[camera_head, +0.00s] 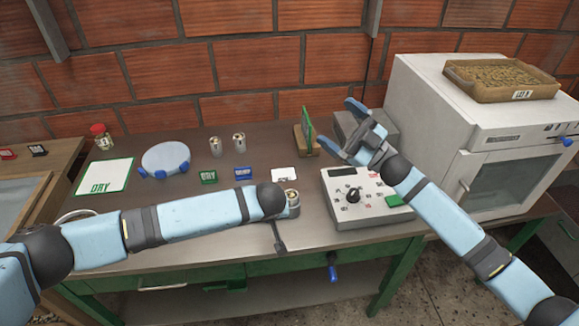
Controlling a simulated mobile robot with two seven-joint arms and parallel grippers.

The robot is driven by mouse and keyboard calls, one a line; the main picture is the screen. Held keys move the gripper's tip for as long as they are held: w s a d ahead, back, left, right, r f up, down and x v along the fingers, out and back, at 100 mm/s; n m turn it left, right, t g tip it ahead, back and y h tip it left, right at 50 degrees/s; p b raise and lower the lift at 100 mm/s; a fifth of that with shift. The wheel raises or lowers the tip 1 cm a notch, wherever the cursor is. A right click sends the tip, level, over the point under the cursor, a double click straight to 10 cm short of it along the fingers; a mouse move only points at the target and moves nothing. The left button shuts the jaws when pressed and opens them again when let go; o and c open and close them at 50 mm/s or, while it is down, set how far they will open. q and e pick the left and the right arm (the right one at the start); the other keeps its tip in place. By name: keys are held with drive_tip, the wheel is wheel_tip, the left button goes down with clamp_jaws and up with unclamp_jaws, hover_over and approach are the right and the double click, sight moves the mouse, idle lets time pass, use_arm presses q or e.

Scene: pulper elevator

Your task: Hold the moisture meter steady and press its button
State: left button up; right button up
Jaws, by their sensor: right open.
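The moisture meter (372,206) appears to be the pale grey box with a black knob and small coloured keys, lying on the table right of the middle. Which key is its button I cannot tell. My right gripper (343,127) is open and empty, above and behind the meter, its two blue-tipped fingers spread toward the left. The right forearm covers the meter's back right part. My left arm reaches in low over the table to just left of the meter. Its gripper (278,237) is mostly hidden by the wrist, with only a thin dark part showing.
A metal cup (293,204) stands close by my left wrist. Two more cups (227,145), green and blue tags (208,177), a blue-footed disc (166,158) and a DRY mat (105,177) lie leftward. A white oven (470,125) bearing a bean tray (500,95) bounds the right.

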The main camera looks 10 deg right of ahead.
drive_tip(key=w+a+f+n+g+h, duration=0.1)
drive_tip(key=a+f+n+g+h, duration=0.3)
drive_tip(key=a+g, duration=0.55)
drive_tip(key=w+a+f+n+g+h, duration=0.15)
drive_tip(key=a+f+n+g, duration=0.45)
drive_tip(key=a, duration=0.6)
drive_tip(key=w+d+f+m+t+h, duration=0.1)
drive_tip(key=w+d+f+m+h, duration=0.2)
drive_tip(key=d+h, duration=0.35)
drive_tip(key=w+d+f+t+h, duration=0.1)
drive_tip(key=w+d+f+h, duration=0.1)
drive_tip(key=d+f+h, duration=0.45)
drive_tip(key=shift+h, duration=0.65)
drive_tip(key=f, duration=0.4)
drive_tip(key=a+f, duration=0.1)
drive_tip(key=f, duration=0.7)
drive_tip(key=shift+a+f, duration=0.2)
